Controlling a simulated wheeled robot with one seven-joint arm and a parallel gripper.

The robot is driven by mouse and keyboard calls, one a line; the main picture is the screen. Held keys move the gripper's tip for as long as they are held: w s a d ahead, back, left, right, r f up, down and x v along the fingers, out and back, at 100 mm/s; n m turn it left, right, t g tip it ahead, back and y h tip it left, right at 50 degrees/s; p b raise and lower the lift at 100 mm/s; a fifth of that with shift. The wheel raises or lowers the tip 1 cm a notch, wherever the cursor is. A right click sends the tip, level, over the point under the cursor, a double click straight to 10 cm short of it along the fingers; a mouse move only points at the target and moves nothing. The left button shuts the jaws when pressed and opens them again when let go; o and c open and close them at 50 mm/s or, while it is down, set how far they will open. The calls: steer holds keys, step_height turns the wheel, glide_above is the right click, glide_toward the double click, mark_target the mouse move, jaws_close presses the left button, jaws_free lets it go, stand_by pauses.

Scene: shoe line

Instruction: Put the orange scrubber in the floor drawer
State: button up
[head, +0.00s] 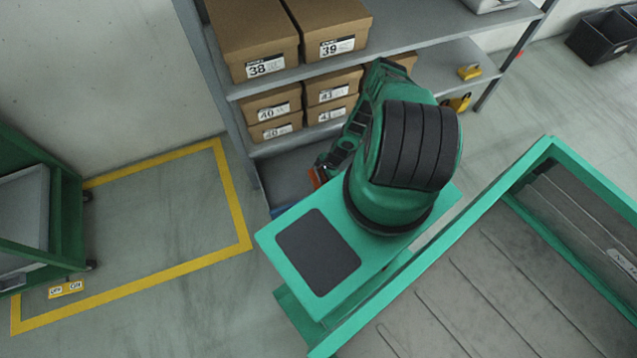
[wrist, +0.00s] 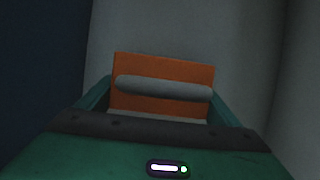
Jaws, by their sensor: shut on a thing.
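The orange scrubber (wrist: 162,68) is a flat orange block with a grey bar across it. It sits between the fingers of my gripper (wrist: 162,95) in the wrist view, and the gripper is shut on it. In the head view only a small orange sliver of the scrubber (head: 317,178) shows beside my arm, low at the rack's bottom level. My arm hides most of the gripper there. A blue edge (head: 279,210) shows just below it, perhaps the floor drawer; most of it is hidden. A dark blue surface also fills the left of the wrist view (wrist: 40,70).
A grey rack (head: 400,52) with several shoe boxes (head: 255,45) stands close behind my arm. A green-framed table (head: 480,290) is at lower right. A green cart (head: 62,215) stands at left. The yellow-outlined floor (head: 160,220) is mostly clear.

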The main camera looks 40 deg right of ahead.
steer(key=shift+s+a+f, duration=0.1)
steer(key=shift+s+f, duration=0.15)
steer(key=shift+f, duration=0.1)
steer(key=o, duration=1)
steer(key=shift+o, duration=0.2)
steer(key=shift+r, duration=0.15)
steer(key=shift+r, duration=0.15)
steer(key=v, duration=1.2)
steer(key=shift+r, duration=0.3)
steer(key=shift+w, duration=0.1)
